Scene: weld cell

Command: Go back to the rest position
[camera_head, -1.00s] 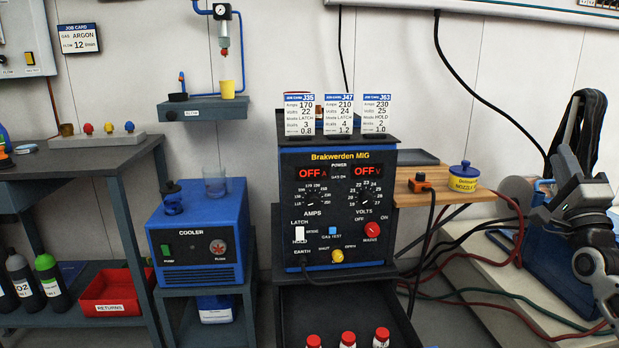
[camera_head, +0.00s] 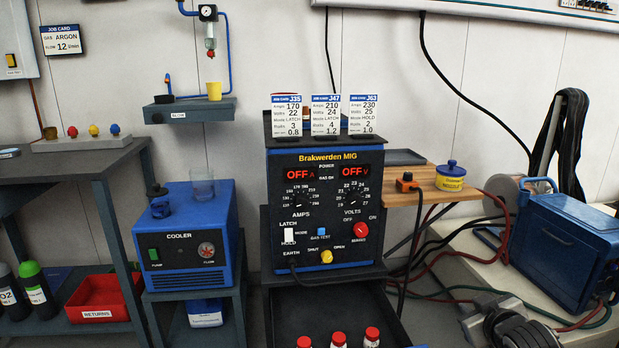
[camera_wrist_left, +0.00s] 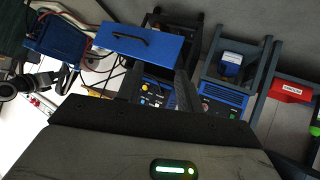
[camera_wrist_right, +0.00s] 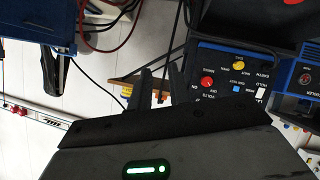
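My left gripper is outside the head view. In the left wrist view its fingers (camera_wrist_left: 160,85) are apart and empty. The welder (camera_head: 323,236), marked Brakwerden MIG, stands at the centre of the head view, with both displays reading OFF. Neither gripper touches it.
The blue cooler (camera_head: 180,271) stands left of the welder. A wooden shelf (camera_head: 440,188) holds a nozzle tub (camera_head: 451,176). A blue case (camera_head: 565,245) and hoses lie on the right bench (camera_head: 455,285). An open drawer (camera_head: 385,318) with red-capped bottles juts below the welder.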

